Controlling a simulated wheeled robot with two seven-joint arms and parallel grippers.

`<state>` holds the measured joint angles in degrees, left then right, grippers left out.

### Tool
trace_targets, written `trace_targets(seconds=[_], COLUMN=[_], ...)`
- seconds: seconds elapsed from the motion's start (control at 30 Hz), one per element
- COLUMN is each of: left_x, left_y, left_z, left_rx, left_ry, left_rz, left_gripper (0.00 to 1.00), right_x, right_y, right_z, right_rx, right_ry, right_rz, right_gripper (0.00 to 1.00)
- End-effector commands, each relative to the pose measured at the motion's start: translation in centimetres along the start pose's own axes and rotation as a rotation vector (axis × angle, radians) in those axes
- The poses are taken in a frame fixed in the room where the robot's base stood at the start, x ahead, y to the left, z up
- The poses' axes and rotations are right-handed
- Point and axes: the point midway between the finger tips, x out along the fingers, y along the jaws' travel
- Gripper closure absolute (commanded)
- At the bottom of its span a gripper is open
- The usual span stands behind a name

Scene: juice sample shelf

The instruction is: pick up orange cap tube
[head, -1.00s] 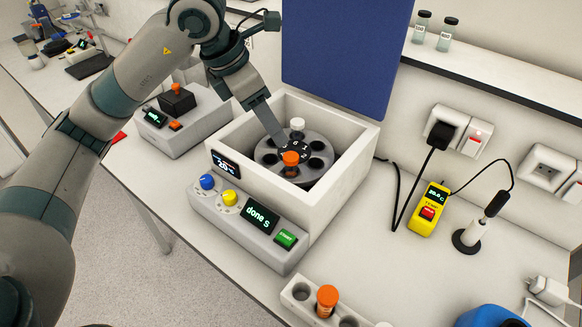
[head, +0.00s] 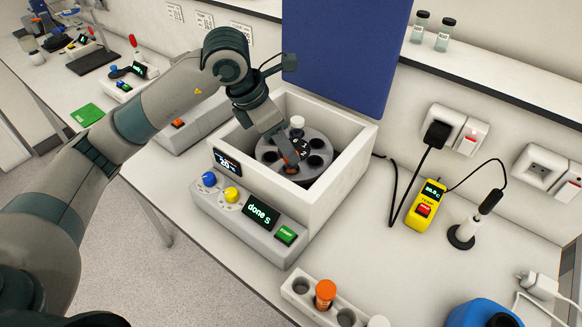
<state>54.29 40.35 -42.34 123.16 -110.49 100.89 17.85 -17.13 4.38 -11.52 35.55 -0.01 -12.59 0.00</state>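The open centrifuge (head: 358,150) holds a round grey rotor (head: 268,140) with several holes. An orange-capped tube (head: 291,158) sits at the rotor's front; the fingers of my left gripper (head: 287,153) now hide most of its cap. My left gripper reaches down into the chamber from the left, right at this cap. Whether its fingers are open or closed around the cap does not show. A white-capped tube (head: 297,122) stands at the rotor's back. Another orange-capped tube (head: 325,292) stands in the white rack (head: 297,303) at the front. My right gripper is out of view.
The blue lid (head: 345,55) stands open behind the chamber. The chamber walls surround my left gripper. The control panel reads "done" and has a green button (head: 286,234). A yellow temperature meter (head: 425,205) and a probe stand (head: 463,236) are to the right, with cables.

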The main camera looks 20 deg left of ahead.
Motion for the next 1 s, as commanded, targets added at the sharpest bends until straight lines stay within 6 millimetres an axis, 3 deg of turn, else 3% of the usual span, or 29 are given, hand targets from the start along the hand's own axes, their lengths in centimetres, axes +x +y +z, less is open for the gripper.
trace_targets(seconds=[0.23, 0.43, 0.93, 0.97, 1.0], left_x=[2.1, 4.3, 4.6, 4.6, 4.6], left_y=[-0.3, -0.2, -0.2, -0.2, -0.2], left_z=[0.1, 0.0, 0.0, 0.0, 0.0], left_rx=[-0.001, -0.001, 0.0, 0.0, 0.0], left_ry=[0.004, 0.001, 0.0, 0.0, 0.001], left_rz=[-0.003, -0.001, 0.0, 0.0, 0.001], left_gripper=[0.51, 0.51, 0.51, 0.53, 0.63], right_x=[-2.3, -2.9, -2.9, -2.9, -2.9], right_y=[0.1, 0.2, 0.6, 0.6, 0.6], right_z=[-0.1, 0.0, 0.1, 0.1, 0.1], right_rx=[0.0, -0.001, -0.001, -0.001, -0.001], right_ry=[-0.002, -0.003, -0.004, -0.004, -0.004], right_rz=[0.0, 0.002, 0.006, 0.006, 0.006], right_gripper=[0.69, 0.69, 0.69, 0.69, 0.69])
